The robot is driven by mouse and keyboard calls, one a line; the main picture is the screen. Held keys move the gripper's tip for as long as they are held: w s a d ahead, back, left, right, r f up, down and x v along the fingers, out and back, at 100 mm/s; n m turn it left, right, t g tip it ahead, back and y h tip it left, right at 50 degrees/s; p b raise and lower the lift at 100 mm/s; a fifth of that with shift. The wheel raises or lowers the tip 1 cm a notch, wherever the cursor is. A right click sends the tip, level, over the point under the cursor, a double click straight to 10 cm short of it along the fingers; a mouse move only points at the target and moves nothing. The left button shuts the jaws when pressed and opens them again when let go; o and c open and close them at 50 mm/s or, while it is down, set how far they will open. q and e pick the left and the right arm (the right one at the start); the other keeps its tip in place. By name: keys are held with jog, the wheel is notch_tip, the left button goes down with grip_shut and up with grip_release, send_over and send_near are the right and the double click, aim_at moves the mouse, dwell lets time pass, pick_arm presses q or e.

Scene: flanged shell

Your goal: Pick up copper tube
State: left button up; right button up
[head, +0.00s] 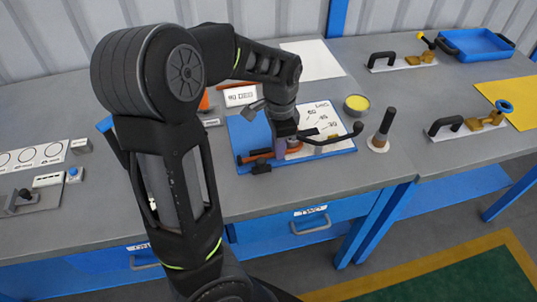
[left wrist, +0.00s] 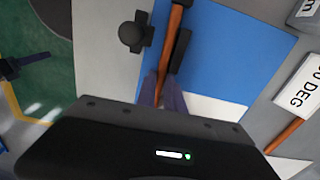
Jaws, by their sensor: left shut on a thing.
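A copper tube (left wrist: 171,28) runs lengthways between the two fingers of my left gripper (left wrist: 162,88) in the left wrist view, and the fingers are shut on it. In the head view the left gripper (head: 282,142) is low over the blue mat (head: 243,128), with a stretch of the copper tube (head: 258,156) showing to its left. A black lever (left wrist: 181,48) lies close beside the tube. A second copper tube (left wrist: 284,134) lies apart, near the 90 DEG sign; it also shows in the head view (head: 232,86).
A black rod with a ball end (head: 357,128) sticks out right of the gripper. A yellow-topped tin (head: 356,104) and a dark upright post (head: 382,130) stand to the right. Clamps (head: 466,122) and a blue tray (head: 475,44) are farther right. The front bench strip is clear.

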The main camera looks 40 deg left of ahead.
pick_arm(q)
grip_shut()
jog(key=shift+r, duration=0.45)
notch_tip(320, 180, up, 9)
dwell(0.3)
dwell(0.5)
